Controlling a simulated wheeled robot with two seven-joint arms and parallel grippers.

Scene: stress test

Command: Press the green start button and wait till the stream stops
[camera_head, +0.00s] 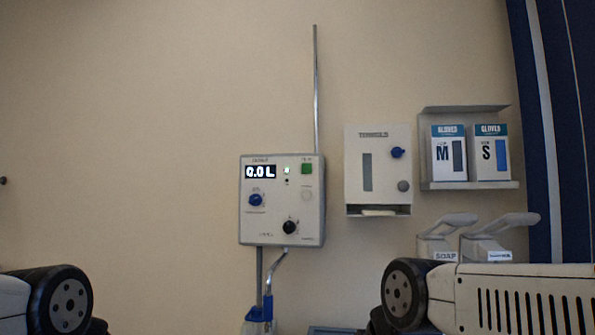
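A grey dispenser box (270,224) hangs on the wall near the middle. Its display (260,171) reads 0.0 L, and a small green light glows beside it. The green start button (307,168) is at the box's upper right. A blue knob (256,200) and a black knob (289,227) sit lower on its face. A pipe runs down from the box to a blue and white part (258,315) at the bottom edge; I see no stream. Parts of my two arms show at the lower left and lower right, well below the button. Neither gripper's fingers are in view.
A towel dispenser (377,190) hangs right of the box. A shelf (465,111) holds glove boxes (450,153) marked M and S. Two soap dispensers (437,245) are below it, partly behind my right arm. A dark blue striped curtain or panel (560,120) stands far right.

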